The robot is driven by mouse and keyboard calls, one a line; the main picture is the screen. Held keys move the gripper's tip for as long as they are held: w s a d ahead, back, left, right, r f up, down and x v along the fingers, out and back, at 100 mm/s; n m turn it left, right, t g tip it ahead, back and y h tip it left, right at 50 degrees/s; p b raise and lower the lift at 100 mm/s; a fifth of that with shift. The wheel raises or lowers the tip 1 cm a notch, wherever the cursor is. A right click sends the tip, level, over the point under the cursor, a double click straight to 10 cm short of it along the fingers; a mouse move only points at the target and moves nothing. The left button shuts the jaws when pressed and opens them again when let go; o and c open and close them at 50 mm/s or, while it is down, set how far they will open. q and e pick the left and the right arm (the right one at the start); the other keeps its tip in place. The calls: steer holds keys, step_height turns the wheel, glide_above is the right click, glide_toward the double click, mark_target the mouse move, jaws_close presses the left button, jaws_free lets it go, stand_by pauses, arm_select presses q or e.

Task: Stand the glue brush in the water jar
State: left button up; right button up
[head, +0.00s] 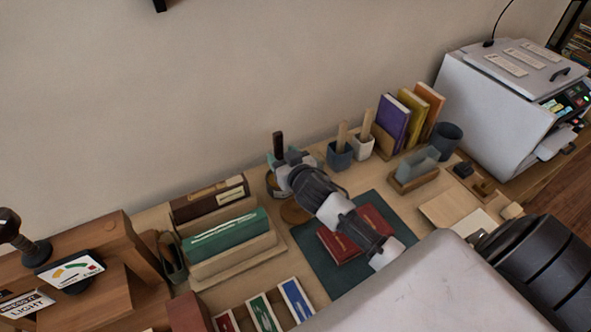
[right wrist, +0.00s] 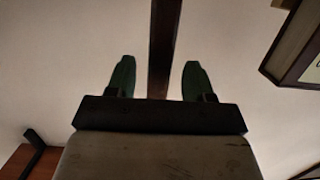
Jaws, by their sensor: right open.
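My right gripper (head: 291,160) is open at the back of the desk, beside an upright dark handle (head: 278,143), likely the glue brush. In the right wrist view, a dark brown bar (right wrist: 165,45) stands between the two green fingertips of the gripper (right wrist: 157,75), with space on both sides. A small round jar (head: 271,186) shows just below the dark handle, partly hidden by the gripper. The handle's lower end is hidden, so I cannot tell whether it stands in that jar. My left gripper is out of view.
A blue-grey cup (head: 339,157) and a white cup (head: 363,148), each with a wooden stick, stand to the right. A red book (head: 340,246) lies on a green mat (head: 312,264) in front. Green and brown books (head: 225,236) stand left.

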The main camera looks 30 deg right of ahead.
steer(key=s+r, duration=0.2)
steer(key=s, duration=0.7)
steer(key=shift+s+a+b, duration=0.2)
steer(key=shift+a+b, duration=0.05)
steer(key=shift+b, duration=0.1)
steer(key=shift+f, duration=0.1)
